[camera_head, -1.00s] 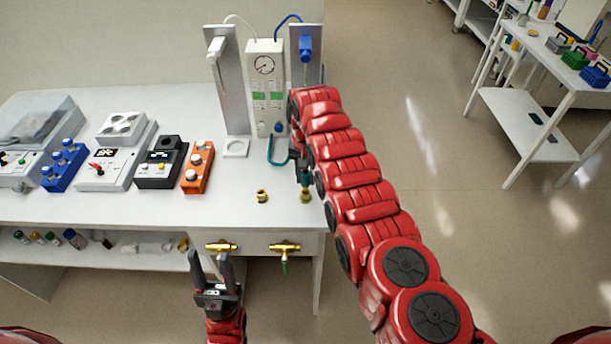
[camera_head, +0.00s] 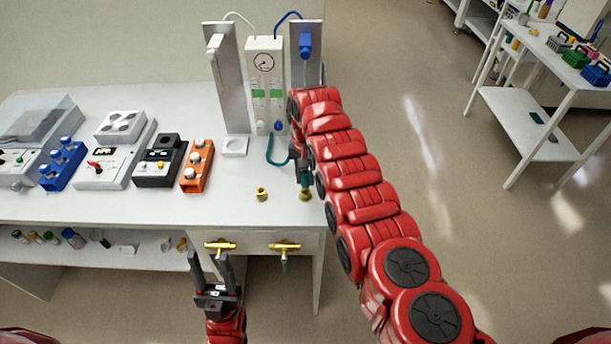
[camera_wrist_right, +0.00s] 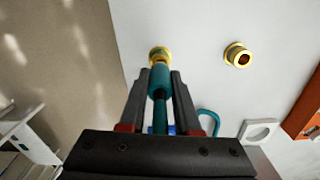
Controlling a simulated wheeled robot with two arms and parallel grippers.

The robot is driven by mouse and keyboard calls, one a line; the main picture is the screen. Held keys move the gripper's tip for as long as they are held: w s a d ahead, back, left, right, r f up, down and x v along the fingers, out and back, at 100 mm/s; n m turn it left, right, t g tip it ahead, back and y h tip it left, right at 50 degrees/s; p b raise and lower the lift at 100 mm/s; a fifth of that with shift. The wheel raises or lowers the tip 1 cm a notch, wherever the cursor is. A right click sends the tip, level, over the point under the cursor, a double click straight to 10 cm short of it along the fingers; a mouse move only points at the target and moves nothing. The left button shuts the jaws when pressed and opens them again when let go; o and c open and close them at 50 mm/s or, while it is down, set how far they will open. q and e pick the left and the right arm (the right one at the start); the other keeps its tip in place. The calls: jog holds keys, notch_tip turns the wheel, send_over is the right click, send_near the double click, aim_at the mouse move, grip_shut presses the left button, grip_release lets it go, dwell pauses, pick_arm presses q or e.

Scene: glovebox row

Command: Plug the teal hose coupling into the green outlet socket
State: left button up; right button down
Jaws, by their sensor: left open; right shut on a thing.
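The teal hose coupling (camera_wrist_right: 160,78) is held in my right gripper (camera_wrist_right: 164,76), whose fingers close on both sides of it. In the head view the coupling (camera_head: 304,176) hangs upright near the bench's right front corner, partly hidden by the gripper. Its lower end meets or sits just above a brass socket (camera_head: 305,195) with a greenish tint, above the green-handled valve (camera_head: 285,263). The socket's brass ring (camera_wrist_right: 159,53) shows beyond the coupling's tip; I cannot tell whether it is seated. My left gripper (camera_head: 210,258) is open and empty in front of the bench.
A second brass socket (camera_head: 261,194) stands open to the left. A white square ring (camera_head: 235,147), an orange box (camera_head: 197,166) and other instruments stand farther left. The teal hose (camera_head: 272,154) loops behind the coupling. Two metal posts and a gauge panel (camera_head: 265,75) stand behind.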

jog(key=shift+f+b, duration=0.95)
jog(key=shift+f, duration=0.2)
jog(key=c, duration=0.5)
grip_release()
jog(key=shift+c, duration=0.2)
jog(key=shift+r, duration=0.1)
notch_tip(320, 180, up, 9)
jog(key=shift+r+b, duration=0.15)
jog(key=shift+b, duration=1.1)
notch_tip(320, 180, up, 2)
jog(key=shift+p, duration=0.4)
notch_tip(320, 180, up, 6)
jog(key=p, duration=0.5)
jog(key=shift+p, duration=0.4)
